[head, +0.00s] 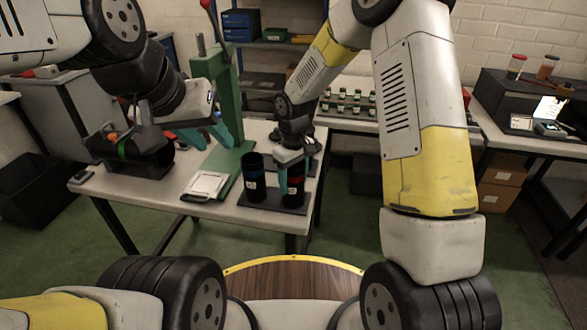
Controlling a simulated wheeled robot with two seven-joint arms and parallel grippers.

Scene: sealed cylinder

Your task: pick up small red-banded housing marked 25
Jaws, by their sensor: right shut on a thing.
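The small red-banded housing (297,172) is a dark upright cylinder with a white label, too small to read, at the table's front right. My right gripper (291,182) comes down on it from above, with its teal fingers shut on its wall. The housing stands at the black tray, and I cannot tell whether it is lifted. A blue-banded dark cylinder (253,172) stands just left of it. My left gripper (205,137) is open and empty, its teal fingers spread beside the green press, left of both cylinders.
A green press (217,95) with a red-knobbed lever stands mid-table. A white framed plate (205,185) lies on the table (228,212) at front. A back bench (345,112) holds several small jars.

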